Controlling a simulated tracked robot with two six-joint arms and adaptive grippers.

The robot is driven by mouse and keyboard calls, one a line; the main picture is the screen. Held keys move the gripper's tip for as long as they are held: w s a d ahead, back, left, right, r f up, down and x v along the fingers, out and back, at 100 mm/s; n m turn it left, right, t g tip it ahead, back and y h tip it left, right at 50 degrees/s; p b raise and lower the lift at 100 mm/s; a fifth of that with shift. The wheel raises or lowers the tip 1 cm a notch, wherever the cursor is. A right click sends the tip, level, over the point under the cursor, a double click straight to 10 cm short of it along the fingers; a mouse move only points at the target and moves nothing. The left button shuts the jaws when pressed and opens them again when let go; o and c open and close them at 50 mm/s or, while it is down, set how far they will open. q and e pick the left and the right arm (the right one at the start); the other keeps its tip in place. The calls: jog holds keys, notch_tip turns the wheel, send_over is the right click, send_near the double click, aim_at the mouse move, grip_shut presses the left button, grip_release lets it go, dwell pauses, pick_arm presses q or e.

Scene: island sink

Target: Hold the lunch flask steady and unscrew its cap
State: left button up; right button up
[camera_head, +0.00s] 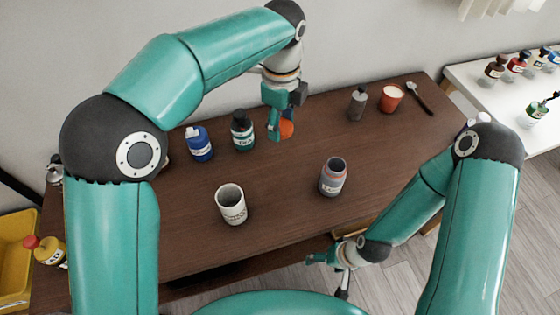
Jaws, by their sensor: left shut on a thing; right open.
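A white labelled cup (230,205) stands left of the jar. A blue bottle (199,144) and a dark green bottle (242,131) stand behind it. A grey bottle (357,103), an orange cup (391,97) and a brush-like tool (419,98) are at the back right.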

aim_at(280, 170)
pick_arm(q)
notch_tip(280, 170, down, 17)
jog(key=shift+r, duration=0.2)
dwell(0.3)
jog(key=shift+f, duration=0.15)
jog(key=o, duration=1.3)
